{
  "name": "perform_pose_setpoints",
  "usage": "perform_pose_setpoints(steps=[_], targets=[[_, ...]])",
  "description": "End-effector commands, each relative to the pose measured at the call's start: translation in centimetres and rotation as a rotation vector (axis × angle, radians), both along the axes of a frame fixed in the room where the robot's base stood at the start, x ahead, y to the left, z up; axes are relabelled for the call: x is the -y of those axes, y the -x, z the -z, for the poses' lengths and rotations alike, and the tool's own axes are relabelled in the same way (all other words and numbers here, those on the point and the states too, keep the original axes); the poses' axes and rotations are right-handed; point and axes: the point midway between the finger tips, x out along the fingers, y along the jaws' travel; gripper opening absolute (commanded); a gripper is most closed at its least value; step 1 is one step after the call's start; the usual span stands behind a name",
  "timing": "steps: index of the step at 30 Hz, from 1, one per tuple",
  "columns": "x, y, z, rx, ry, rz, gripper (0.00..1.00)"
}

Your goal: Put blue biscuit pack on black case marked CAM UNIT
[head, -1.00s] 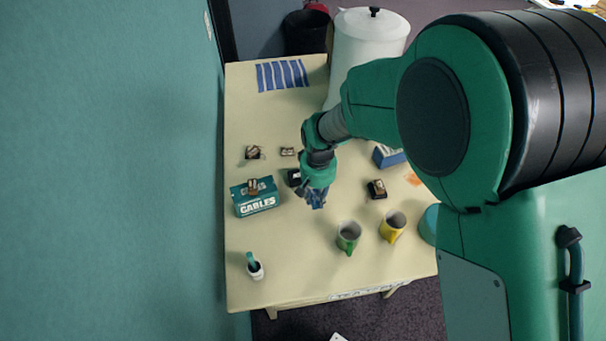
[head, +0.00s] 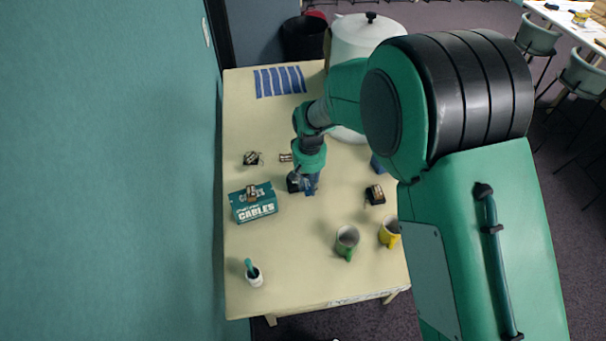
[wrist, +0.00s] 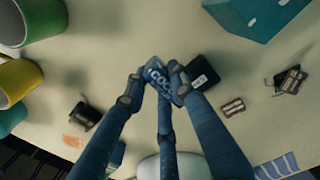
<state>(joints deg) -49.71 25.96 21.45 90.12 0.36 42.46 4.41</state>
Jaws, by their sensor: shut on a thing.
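The blue biscuit pack (wrist: 158,73) with white lettering is held between the fingertips of my gripper (wrist: 157,80). In the head view my gripper (head: 307,188) and the pack (head: 310,187) are low over the table's middle. A small black case (wrist: 201,73) with a white label lies right beside the pack in the wrist view; the label is too small to read. In the head view this black case (head: 293,183) shows just left of the gripper, partly hidden by it. I cannot tell whether the pack touches the case or the table.
A teal cables box (head: 254,204) stands left of the case. A green mug (head: 347,241) and yellow mug (head: 390,232) stand nearer the front. Small dark-and-brown items (head: 375,194) lie around. A white urn (head: 365,38) stands behind. The table's front middle is clear.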

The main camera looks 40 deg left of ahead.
Motion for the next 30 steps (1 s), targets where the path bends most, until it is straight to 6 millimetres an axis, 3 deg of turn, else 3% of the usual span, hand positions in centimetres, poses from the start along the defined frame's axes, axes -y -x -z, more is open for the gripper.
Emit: perform_pose_setpoints(steps=[15, 30], targets=[[-5.3, -4.8, 0.7, 0.000, 0.000, 0.000, 0.07], [-6.0, -5.4, 0.8, 0.000, 0.000, 0.000, 0.07]])
